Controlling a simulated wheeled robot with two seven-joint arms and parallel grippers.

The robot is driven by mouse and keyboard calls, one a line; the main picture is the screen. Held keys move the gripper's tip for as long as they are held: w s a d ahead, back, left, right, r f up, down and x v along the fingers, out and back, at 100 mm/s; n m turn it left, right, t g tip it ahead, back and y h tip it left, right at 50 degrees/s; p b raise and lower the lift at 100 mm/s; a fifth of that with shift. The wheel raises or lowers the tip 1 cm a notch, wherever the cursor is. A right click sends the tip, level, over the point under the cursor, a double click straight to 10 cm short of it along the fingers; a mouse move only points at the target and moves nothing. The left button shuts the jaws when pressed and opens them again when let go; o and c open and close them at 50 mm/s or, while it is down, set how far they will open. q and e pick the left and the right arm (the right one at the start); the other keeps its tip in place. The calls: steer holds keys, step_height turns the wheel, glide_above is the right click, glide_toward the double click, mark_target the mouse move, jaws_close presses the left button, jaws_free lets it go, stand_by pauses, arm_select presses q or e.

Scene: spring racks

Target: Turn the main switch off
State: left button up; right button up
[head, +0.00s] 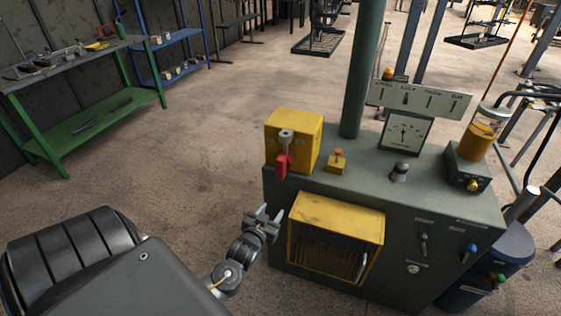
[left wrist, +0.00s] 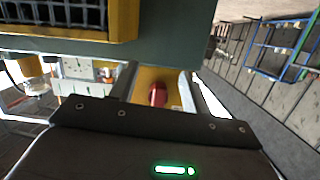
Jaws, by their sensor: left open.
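The main switch is a yellow box (head: 308,140) on the left end of the grey-green machine, with a red handle (head: 283,163) on its front. The handle hangs downward from a grey pivot. My left gripper (head: 268,215) is open and empty, below and slightly left of the handle, apart from it. In the left wrist view the red handle (left wrist: 158,94) and the yellow box (left wrist: 150,76) show between the open fingers (left wrist: 155,90), beyond them. My right gripper is not in view.
The machine (head: 440,205) carries a yellow-framed grille (head: 338,208) right of my gripper, a small orange-topped button (head: 337,160), a gauge (head: 405,132) and an amber jar (head: 484,132). A green workbench (head: 75,65) stands far left. Open floor lies left of the machine.

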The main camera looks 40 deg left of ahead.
mark_target(279, 166)
arm_select(q)
step_height(279, 166, up, 12)
steer(key=a+n+t+y, duration=0.1)
steer(key=t, duration=0.1)
steer(key=p+x, duration=0.2)
steer(key=x, duration=0.9)
steer(key=shift+w+r, duration=0.15)
steer(key=shift+w, duration=0.05)
